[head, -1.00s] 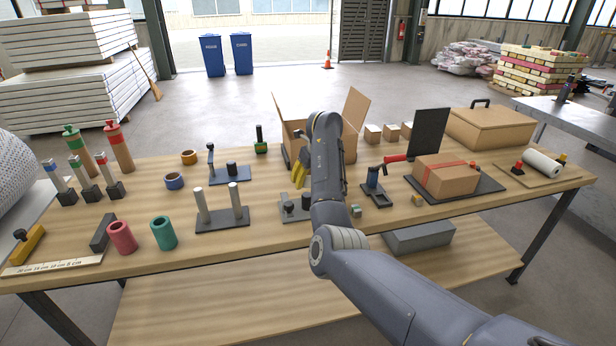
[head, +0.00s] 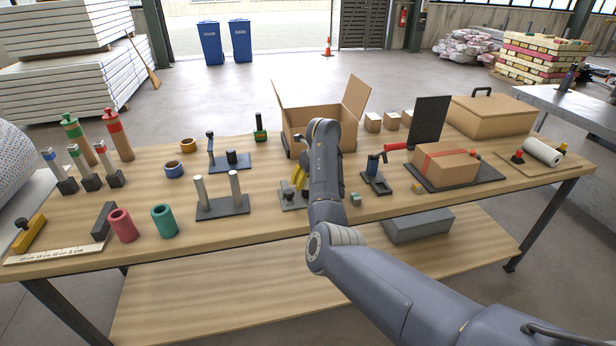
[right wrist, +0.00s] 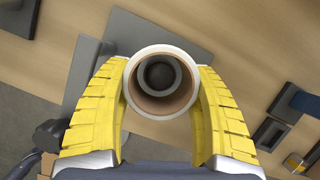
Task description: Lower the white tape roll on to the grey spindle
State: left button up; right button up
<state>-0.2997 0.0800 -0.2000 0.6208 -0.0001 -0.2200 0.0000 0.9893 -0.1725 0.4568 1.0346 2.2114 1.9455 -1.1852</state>
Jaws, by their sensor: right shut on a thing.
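My right gripper (right wrist: 160,100) has yellow ribbed fingers shut on the white tape roll (right wrist: 161,113), one finger on each side. In the right wrist view I look down through the roll's brown core. The dark round top of the grey spindle (right wrist: 159,75) shows near the middle of the hole. I cannot tell whether the spindle's tip is inside the roll or just below it. A grey base plate (right wrist: 175,28) lies beneath. In the head view the gripper (head: 299,180) is low over the plate (head: 291,205), and my arm hides the roll and spindle. My left gripper is out of view.
A plate with two pale posts (head: 222,207) stands just left of the gripper. An open cardboard box (head: 305,118) stands behind it. A blue-topped fixture (head: 374,182) and a small green block (head: 355,198) are to the right.

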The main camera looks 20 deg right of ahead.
jog(key=shift+f, duration=1.95)
jog(key=o, duration=1.3)
jog(key=v, duration=1.2)
